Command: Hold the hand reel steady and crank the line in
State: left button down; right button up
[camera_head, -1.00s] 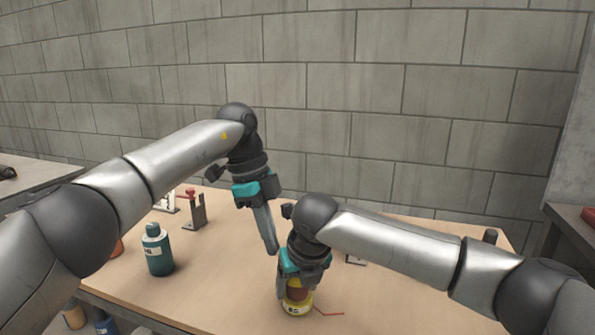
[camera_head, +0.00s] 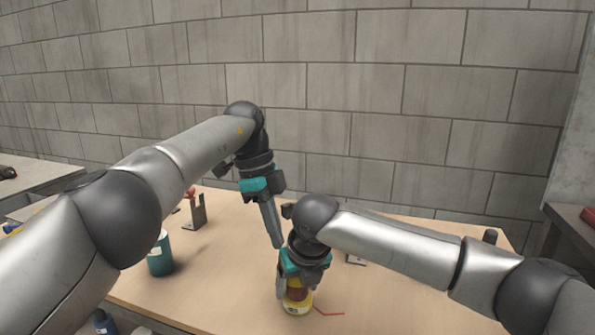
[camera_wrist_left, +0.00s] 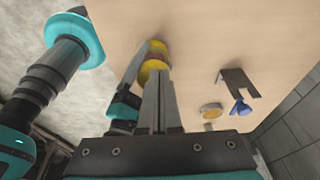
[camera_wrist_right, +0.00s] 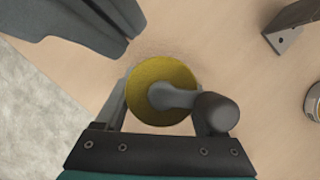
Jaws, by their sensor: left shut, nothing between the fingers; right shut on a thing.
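The hand reel (camera_head: 297,300) is a yellow spool with a reddish-brown middle, upright on the wooden table. A red line (camera_head: 330,313) runs from it onto the tabletop. The right wrist view shows its round yellow top (camera_wrist_right: 150,72) with a dark crank (camera_wrist_right: 172,98) ending in a round knob (camera_wrist_right: 217,112). My right gripper (camera_head: 291,290) is shut on the reel from above, a finger on either side. My left gripper (camera_head: 278,245) is shut and empty, pointing down above and left of the reel, apart from it. The reel also shows in the left wrist view (camera_wrist_left: 154,68), beyond the left fingers.
A teal bottle (camera_head: 160,256) and a grey bracket (camera_head: 196,212) stand on the table's left side. A dark bracket (camera_wrist_left: 237,82), a blue item (camera_wrist_left: 241,107) and a round yellow-topped tin (camera_wrist_left: 211,111) show in the left wrist view. The table's front right is clear.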

dwell(0.6)
dwell(0.3)
jog(key=o, duration=1.5)
